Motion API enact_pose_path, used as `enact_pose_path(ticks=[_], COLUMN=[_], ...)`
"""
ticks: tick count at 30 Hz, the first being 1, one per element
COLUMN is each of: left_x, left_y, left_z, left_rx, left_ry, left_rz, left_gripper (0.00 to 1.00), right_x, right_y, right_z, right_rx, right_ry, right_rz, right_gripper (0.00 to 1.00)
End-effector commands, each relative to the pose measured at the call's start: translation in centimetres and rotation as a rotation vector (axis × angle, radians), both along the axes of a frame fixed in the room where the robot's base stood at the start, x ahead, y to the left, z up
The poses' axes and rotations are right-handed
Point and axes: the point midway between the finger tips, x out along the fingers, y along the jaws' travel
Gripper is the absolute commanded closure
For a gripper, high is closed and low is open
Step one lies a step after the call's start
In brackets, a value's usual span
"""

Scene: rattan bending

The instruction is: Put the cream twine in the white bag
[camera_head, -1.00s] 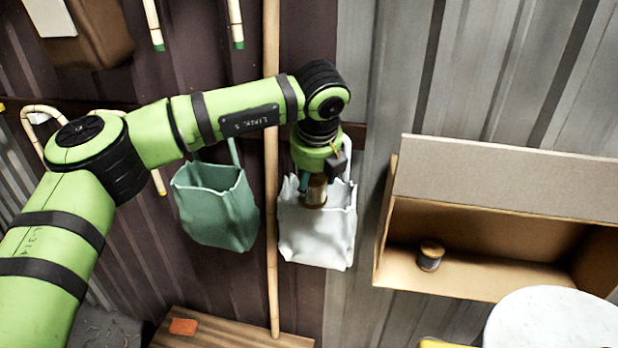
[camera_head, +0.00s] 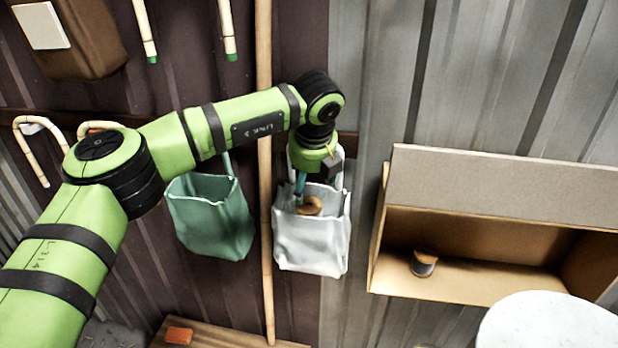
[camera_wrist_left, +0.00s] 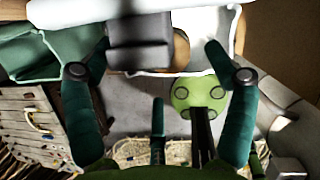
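The white bag (camera_head: 312,243) hangs open on the wall, right of a bamboo pole. A spool with a brown wooden end, taken as the cream twine (camera_head: 309,205), lies tilted in the bag's mouth. My left gripper (camera_head: 299,190) points down into that mouth. In the left wrist view my left gripper (camera_wrist_left: 160,52) has its two teal fingers spread wide. The spool's brown round edge (camera_wrist_left: 181,48) shows between them, beside a dark grey block that hides part of it, inside the white bag (camera_wrist_left: 219,30). My right gripper is not in view.
A green bag (camera_head: 212,220) hangs left of the bamboo pole (camera_head: 266,280). A cardboard box (camera_head: 455,283) on the right holds a dark spool (camera_head: 424,263). A round white top (camera_head: 550,325) stands at the lower right. A wooden surface (camera_head: 230,338) lies below.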

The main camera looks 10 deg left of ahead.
Motion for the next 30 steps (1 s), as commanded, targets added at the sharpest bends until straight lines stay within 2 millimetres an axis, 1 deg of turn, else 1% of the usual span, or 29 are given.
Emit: enact_pose_path(ticks=[8, 11, 14, 24, 27, 30], left_x=[0.0, -0.1, -0.6, -3.1, -3.7, -4.1], left_y=[0.0, -0.1, -0.2, -1.2, -1.4, -1.5], left_z=[0.0, 0.4, 1.6, 8.1, 9.5, 10.5], left_rx=[0.000, -0.001, -0.001, -0.001, 0.000, -0.001], left_ry=[0.001, 0.000, -0.002, -0.003, -0.002, -0.001], left_rz=[0.000, 0.000, -0.001, -0.001, 0.000, 0.001], left_gripper=[0.12, 0.12, 0.12, 0.12, 0.12, 0.12], right_x=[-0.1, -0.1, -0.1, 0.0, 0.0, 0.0], right_y=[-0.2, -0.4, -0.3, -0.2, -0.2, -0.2], right_z=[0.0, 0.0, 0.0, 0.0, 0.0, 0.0], right_rx=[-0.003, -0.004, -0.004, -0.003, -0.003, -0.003], right_ry=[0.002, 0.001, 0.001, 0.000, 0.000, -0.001], right_rz=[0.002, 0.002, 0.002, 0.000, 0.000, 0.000], right_gripper=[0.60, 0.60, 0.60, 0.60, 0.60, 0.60])
